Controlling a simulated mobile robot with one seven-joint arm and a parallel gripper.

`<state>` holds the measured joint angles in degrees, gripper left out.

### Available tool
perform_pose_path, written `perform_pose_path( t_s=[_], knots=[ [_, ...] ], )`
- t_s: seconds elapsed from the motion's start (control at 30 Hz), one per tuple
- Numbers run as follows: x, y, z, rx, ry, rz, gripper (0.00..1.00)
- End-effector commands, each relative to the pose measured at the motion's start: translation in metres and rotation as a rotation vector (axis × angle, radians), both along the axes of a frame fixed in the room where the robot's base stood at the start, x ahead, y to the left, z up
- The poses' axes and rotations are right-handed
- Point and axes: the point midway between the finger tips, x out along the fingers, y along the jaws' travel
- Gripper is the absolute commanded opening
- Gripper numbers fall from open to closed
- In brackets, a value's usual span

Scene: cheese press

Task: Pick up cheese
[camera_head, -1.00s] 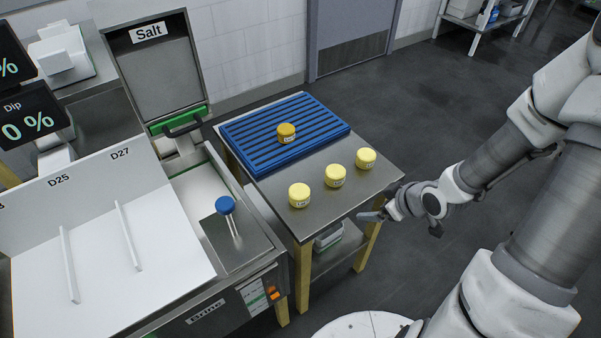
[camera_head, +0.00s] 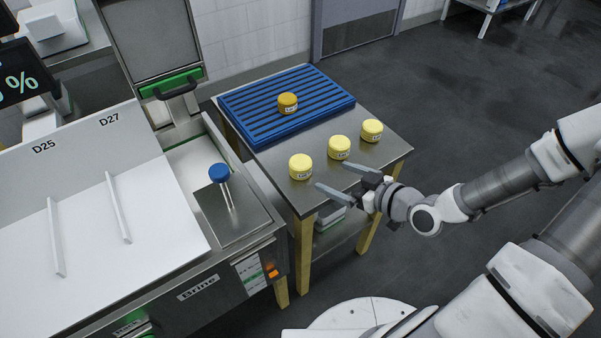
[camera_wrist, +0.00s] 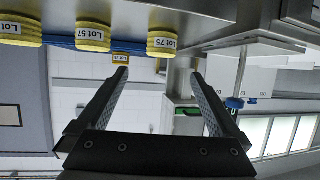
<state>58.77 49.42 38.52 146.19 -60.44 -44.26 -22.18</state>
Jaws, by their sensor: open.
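Three pale yellow cheeses stand along the front of the steel table (camera_head: 372,158): a left one (camera_head: 301,167), a middle one (camera_head: 339,148) and a right one (camera_head: 372,130). A darker orange-yellow cheese (camera_head: 287,103) sits on the blue slatted rack (camera_head: 330,96). My gripper (camera_head: 340,181) is open and empty near the table's front edge, pointing toward the cheeses and apart from them. The upside-down wrist view shows cheeses labelled Lot 75 (camera_wrist: 157,43) and Lot 57 (camera_wrist: 93,36) near the top, outside the fingers.
Left of the table is the steel brine unit (camera_head: 205,292) with a blue-knobbed handle (camera_head: 219,173) and a white divided tray (camera_head: 95,215). A grey door (camera_head: 355,32) and tiled wall are behind. Dark floor (camera_head: 480,110) is clear to the right.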

Motion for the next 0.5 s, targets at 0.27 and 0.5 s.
perform_pose_path(
  t_s=[0.27,0.5],
  knots=[
    [0.025,0.027,-0.018,0.001,0.000,0.005,1.00],
    [0.052,0.051,-0.032,0.001,0.000,0.002,1.00]
  ],
)
